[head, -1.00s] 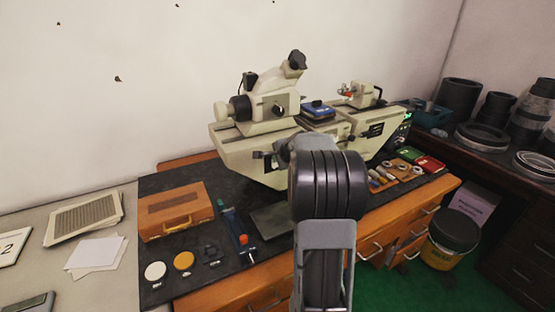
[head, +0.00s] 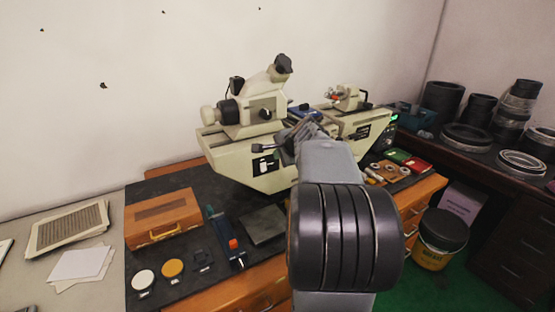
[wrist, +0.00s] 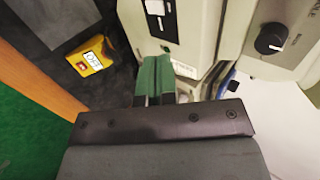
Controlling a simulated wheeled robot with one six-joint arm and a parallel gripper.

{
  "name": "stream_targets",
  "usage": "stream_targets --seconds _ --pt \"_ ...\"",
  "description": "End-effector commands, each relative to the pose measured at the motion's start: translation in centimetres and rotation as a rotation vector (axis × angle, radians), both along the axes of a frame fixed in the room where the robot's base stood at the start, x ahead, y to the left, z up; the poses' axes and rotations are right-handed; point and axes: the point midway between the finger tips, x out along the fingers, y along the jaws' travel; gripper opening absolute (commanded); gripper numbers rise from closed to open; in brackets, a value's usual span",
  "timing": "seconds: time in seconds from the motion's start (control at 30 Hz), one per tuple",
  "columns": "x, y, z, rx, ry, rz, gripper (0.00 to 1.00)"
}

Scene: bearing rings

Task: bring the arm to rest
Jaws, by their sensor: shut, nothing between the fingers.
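My arm rises from the bottom middle of the head view, its black ribbed joint large in front of the bench. My gripper shows in the wrist view with its green fingers (wrist: 153,78) together and nothing between them. In that view the fingertips are close to the cream body of the measuring machine (wrist: 200,30); I cannot tell whether they touch. In the head view the machine (head: 250,160) stands behind my wrist, and the fingertips cannot be made out there.
A wooden case (head: 162,218), a white disc (head: 143,279) and a yellow disc (head: 173,268) lie on the dark mat at left. A yellow labelled block (wrist: 90,56) lies near the bench edge. A bucket (head: 440,240) stands on the green floor at right.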

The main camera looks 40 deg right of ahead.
Motion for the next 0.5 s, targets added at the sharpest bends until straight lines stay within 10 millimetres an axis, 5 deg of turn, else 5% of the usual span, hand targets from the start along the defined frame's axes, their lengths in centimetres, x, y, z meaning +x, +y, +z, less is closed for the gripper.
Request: stream_targets --seconds 0.5 --pt "-0.52 -0.06 0.61 0.000 0.000 -0.003 0.00"
